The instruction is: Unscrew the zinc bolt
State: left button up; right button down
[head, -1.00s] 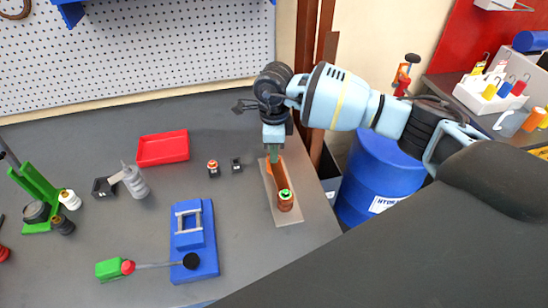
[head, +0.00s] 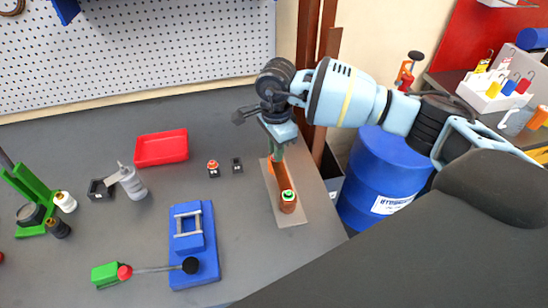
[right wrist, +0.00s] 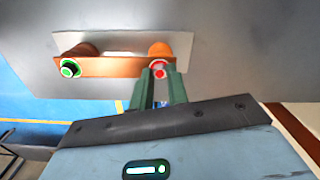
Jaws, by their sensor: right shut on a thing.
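A copper busbar (head: 275,174) stands on two orange-brown posts on a grey plate (head: 293,215); it also shows in the right wrist view (right wrist: 110,67). One end carries a bolt with a green ring (head: 287,195), clear of my gripper in the right wrist view (right wrist: 69,68). The other end carries a bolt with a red ring (right wrist: 160,69). My right gripper (head: 276,155) points down at this far end, its green fingers (right wrist: 158,78) shut on the red-ringed bolt. Which bolt is zinc I cannot tell by colour. My left gripper is not in view.
A red tray (head: 162,148), a blue bending tool (head: 195,240) with a long lever, and two small black blocks stand left of the plate. A green tool (head: 38,195) stands far left. A blue drum (head: 385,175) stands beyond the table's right edge.

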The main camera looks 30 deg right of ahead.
dwell(0.3)
jog(key=shift+f+n+b, duration=0.15)
jog(key=shift+n+b, duration=0.15)
jog(key=shift+n, duration=0.7)
jog(key=shift+n+b, duration=0.35)
jog(key=shift+n, duration=0.75)
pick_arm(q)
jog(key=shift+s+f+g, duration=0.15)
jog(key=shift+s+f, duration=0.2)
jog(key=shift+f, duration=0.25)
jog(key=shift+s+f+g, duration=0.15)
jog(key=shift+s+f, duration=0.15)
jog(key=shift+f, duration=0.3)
pick_arm(e)
jog(key=shift+n, duration=0.8)
